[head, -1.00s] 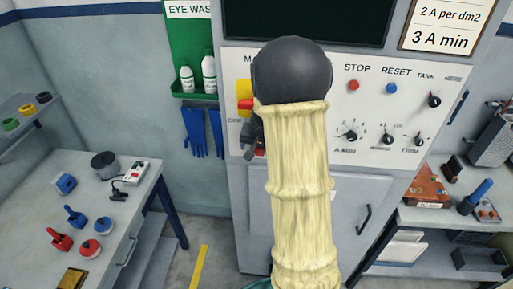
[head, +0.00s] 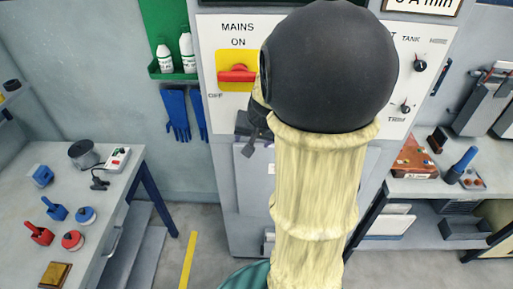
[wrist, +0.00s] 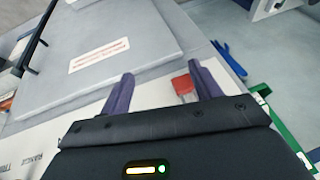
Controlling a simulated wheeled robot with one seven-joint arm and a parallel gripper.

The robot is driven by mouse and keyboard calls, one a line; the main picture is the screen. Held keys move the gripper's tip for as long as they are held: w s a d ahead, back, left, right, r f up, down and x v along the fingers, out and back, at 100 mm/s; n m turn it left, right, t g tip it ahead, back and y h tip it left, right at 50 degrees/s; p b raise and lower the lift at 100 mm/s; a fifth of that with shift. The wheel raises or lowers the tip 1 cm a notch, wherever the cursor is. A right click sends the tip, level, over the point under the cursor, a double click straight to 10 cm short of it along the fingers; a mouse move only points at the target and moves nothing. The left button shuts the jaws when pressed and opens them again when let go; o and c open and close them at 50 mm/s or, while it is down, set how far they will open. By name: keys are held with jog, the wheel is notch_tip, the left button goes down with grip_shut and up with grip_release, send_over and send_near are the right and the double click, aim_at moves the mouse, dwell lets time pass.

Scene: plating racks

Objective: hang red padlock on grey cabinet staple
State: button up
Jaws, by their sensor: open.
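My gripper (wrist: 163,82) is open, its two dark fingers pointing at the front of the grey cabinet (wrist: 110,50). In the wrist view, which is upside down, a small red block, seemingly the red padlock (wrist: 182,84), shows between the fingers, closer to the right one. A pale part, perhaps its shackle, lies below it. It is by the edge between the cabinet door and the white panel. I cannot make out the staple or whether the shackle is through it. In the head view my gripper (head: 248,142) is below the mains switch; my arm hides the padlock.
The red and yellow mains switch (head: 237,75) is just above my gripper. Blue gloves (head: 177,115) and a green eye wash board (head: 165,30) are to the left. A left bench (head: 120,190) and a right bench (head: 430,187) hold small items. The floor between is clear.

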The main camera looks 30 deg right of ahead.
jog(key=shift+s+a, duration=0.1)
jog(key=shift+s, duration=1)
jog(key=s+a+f+n+g, duration=0.1)
jog(key=s+a+f+n, duration=0.2)
jog(key=a, duration=0.4)
jog(key=s+a+f+n+g, duration=0.1)
jog(key=s+a+f+n, duration=0.2)
jog(key=a, duration=0.4)
jog(key=shift+s+f+n+g+y, duration=0.3)
jog(key=shift+s+n+y, duration=0.1)
jog(key=shift+s+n, duration=0.25)
